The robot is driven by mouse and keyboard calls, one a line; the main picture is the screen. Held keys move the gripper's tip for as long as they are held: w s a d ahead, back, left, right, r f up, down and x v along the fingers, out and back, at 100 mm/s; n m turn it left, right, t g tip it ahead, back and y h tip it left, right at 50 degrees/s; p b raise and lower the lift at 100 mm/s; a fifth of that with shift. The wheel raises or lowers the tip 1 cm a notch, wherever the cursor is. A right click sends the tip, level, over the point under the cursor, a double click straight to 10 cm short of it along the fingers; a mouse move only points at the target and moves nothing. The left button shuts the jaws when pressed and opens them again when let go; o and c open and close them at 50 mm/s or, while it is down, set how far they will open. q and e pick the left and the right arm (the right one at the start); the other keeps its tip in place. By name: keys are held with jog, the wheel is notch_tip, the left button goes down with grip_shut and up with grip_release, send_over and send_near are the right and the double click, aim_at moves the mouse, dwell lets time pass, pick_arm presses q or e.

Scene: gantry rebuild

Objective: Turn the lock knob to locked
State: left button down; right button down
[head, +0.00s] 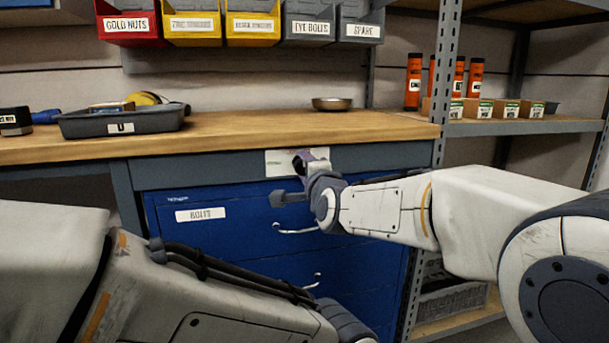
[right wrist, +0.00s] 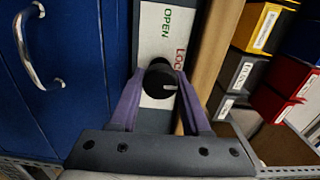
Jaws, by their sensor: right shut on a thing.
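A round black lock knob (right wrist: 158,80) with a short white mark sits on a pale label plate (right wrist: 150,45). In the wrist view the mark is on the knob's right side and points right. Green OPEN lettering is above the knob; red lettering starting LOC is up and right, its end hidden by a finger. My right gripper (right wrist: 158,90) is shut on the knob, one purple finger on each side. My left gripper is out of view.
Blue drawers (head: 200,240) with silver handles (head: 296,230) are below the plate. A shelf upright (head: 441,90) stands right. My left arm crosses the lower left foreground.

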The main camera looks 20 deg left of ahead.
jog(key=shift+m, duration=0.3)
jog(key=shift+c, duration=2)
grip_release()
